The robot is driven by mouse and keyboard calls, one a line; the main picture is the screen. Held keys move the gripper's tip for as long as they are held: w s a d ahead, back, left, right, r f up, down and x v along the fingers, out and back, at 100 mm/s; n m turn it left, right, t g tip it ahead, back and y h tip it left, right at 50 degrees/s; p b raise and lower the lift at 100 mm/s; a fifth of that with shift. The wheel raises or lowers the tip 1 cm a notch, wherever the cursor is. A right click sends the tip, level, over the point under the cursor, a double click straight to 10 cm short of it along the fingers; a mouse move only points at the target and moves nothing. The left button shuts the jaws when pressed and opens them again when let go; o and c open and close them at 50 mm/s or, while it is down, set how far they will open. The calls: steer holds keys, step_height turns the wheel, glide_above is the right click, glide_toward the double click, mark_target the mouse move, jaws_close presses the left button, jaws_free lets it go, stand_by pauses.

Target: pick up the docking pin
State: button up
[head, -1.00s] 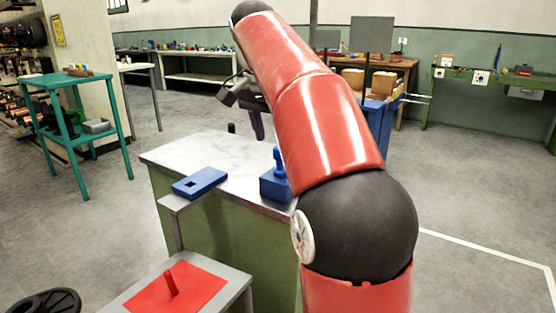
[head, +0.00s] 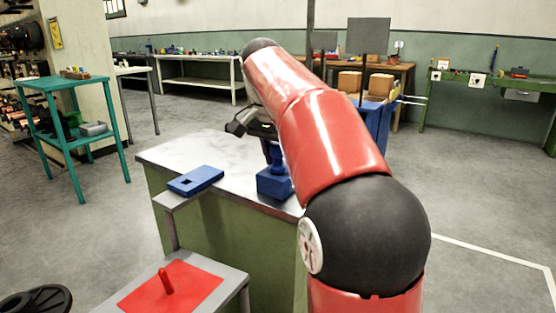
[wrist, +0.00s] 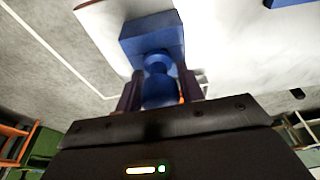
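The docking pin appears to be the blue piece with a square block base (head: 274,184) and a round upright stem; it stands on the grey-white bench top near its front edge. In the wrist view the pin (wrist: 158,72) is upright, its stem and knob between my two fingers. My gripper (wrist: 161,92) is open around the stem, with a thin gap showing at the right finger; contact at the left finger cannot be told. In the head view my gripper (head: 273,152) is just above the block, partly hidden by my arm.
A blue plate with a square hole (head: 196,180) lies left on the bench (head: 170,153). A lower stand with a red mat (head: 190,295) and red peg (head: 166,281) is in front. A teal shelf (head: 75,125) stands left.

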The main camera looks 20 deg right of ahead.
steer(key=c, duration=0.6)
steer(key=shift+r, duration=0.1)
